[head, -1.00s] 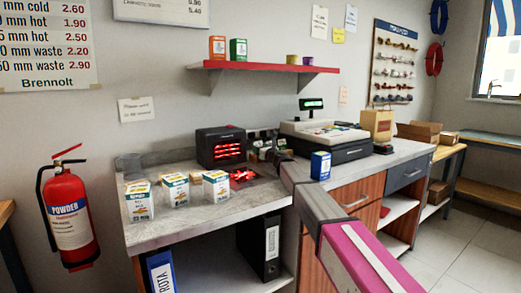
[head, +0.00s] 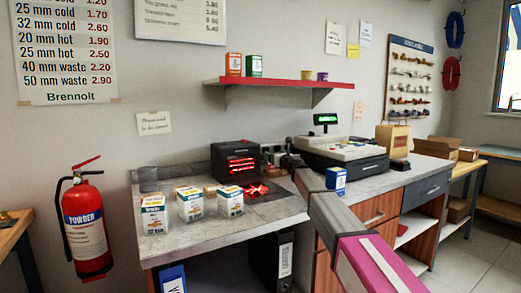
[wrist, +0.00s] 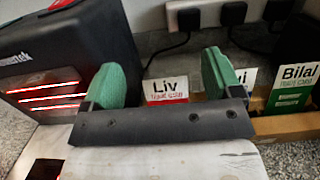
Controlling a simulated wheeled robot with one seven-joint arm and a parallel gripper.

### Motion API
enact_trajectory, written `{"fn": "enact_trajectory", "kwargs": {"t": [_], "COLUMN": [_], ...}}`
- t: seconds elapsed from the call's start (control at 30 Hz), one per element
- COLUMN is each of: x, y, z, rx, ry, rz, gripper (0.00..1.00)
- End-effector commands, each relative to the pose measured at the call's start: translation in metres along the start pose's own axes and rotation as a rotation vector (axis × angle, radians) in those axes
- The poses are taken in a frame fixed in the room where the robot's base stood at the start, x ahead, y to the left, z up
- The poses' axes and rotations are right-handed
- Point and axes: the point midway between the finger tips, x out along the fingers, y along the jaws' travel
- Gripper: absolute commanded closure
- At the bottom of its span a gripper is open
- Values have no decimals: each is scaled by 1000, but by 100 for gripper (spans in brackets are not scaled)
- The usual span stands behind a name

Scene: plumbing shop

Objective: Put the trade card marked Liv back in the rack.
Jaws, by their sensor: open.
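The trade card marked Liv (wrist: 167,90), white above with a red band below, stands upright in the wrist view. It appears between the two green fingertips of my gripper (wrist: 161,82). The fingers are apart and nothing is clamped between them. The card's lower edge is hidden by my gripper's dark crossbar, so I cannot tell whether it sits in the rack. The wooden rack (wrist: 285,126) runs to the right and holds a green and white card marked Bilal (wrist: 292,88). Another card, ending in "ui" (wrist: 243,78), is partly hidden behind the right finger.
A black box with glowing red bars (head: 240,163) stands left of my gripper; it fills the wrist view's left (wrist: 60,60). Plugs and cables (wrist: 233,14) are behind the cards. A cash register (head: 342,150) and blue box (head: 336,178) are to the right. Several small boxes (head: 190,205) stand front left.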

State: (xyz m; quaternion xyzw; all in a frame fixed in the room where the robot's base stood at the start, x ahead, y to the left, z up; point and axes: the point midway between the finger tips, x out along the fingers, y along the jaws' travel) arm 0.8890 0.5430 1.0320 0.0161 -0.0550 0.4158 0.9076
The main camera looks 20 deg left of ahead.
Motion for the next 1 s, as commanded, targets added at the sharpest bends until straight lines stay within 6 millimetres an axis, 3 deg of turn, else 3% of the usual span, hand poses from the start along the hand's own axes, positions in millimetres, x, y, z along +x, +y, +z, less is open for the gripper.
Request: {"fn": "enact_trajectory", "kwargs": {"t": [0.1,0.5,0.73,1.0], "x": [-6,-16,-18,-18], "y": [26,92,109,112], "z": [14,58,70,72], "rx": [0,0,1,1], "ry": [0,-1,0,0], "rz": [3,3,0,0], "gripper": [15,15,15,15]}}
